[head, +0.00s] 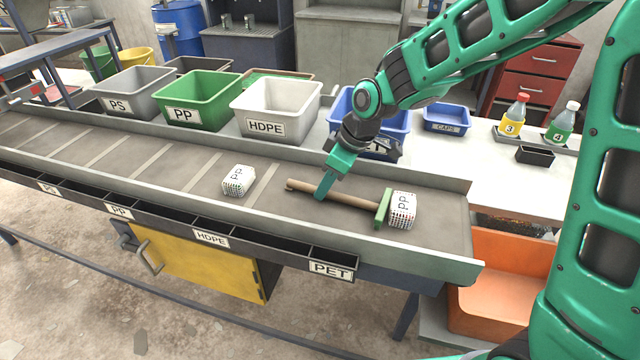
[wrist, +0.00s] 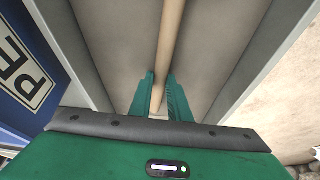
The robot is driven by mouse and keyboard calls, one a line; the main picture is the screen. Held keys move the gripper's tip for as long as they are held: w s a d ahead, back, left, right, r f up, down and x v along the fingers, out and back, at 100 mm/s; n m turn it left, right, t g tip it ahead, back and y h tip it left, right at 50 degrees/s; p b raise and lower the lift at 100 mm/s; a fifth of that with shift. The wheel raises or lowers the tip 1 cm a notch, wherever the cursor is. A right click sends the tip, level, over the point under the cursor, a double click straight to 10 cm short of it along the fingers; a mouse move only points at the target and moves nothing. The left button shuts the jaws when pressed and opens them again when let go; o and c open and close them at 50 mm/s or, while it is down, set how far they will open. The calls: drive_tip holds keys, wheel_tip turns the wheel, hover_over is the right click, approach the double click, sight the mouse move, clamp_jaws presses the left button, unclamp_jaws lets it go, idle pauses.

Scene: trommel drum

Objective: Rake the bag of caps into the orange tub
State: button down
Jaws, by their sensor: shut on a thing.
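My gripper (head: 323,188) is shut on the wooden handle of a rake (head: 345,198), low over the conveyor belt. The wrist view shows the handle (wrist: 168,45) between the two green fingers (wrist: 161,95). The rake's green head (head: 382,209) is at the handle's right end. A white mesh bag of caps marked PP (head: 403,209) stands just right of the head, close against it; I cannot tell if they touch. A second PP bag (head: 238,181) stands on the belt left of my gripper. The orange tub (head: 500,310) is below the belt's right end, partly hidden by my arm.
The belt (head: 440,222) has raised side rails and is clear right of the bag. Grey, green, white and blue bins (head: 180,112) line the far side. Labelled chutes (head: 210,237) run along the near side. Bottles (head: 515,113) and a small blue CAPS tray (head: 446,120) stand behind right.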

sight(395, 200)
drive_tip(key=shift+s+d, duration=0.25)
drive_tip(key=shift+d, duration=0.45)
drive_tip(key=shift+s+d, duration=0.2)
drive_tip(key=shift+d, duration=0.5)
drive_tip(key=shift+s+d, duration=0.25)
drive_tip(key=shift+d, duration=0.6)
drive_tip(key=shift+s+d, duration=0.35)
drive_tip(key=shift+d, duration=0.55)
drive_tip(key=shift+s+d, duration=0.35)
drive_tip(key=shift+d, duration=0.5)
drive_tip(key=shift+s+d, duration=0.35)
drive_tip(key=shift+d, duration=0.65)
drive_tip(key=shift+s+d, duration=0.35)
drive_tip(key=shift+d, duration=0.55)
drive_tip(key=shift+s+d, duration=0.3)
drive_tip(key=shift+d, duration=0.6)
drive_tip(key=shift+s+d, duration=0.35)
drive_tip(key=shift+d, duration=0.55)
drive_tip(key=shift+w+a+r, duration=0.15)
drive_tip(key=shift+a+r, duration=0.3)
drive_tip(key=shift+r, duration=1.1)
drive_tip(key=shift+w+a+r, duration=0.2)
drive_tip(key=shift+a+r, duration=0.2)
drive_tip(key=shift+r, duration=1.15)
drive_tip(key=shift+w+a+r, duration=0.15)
drive_tip(key=shift+a+r, duration=0.3)
drive_tip(key=shift+r, duration=1.1)
drive_tip(key=shift+a+r, duration=0.1)
drive_tip(key=shift+r, duration=0.25)
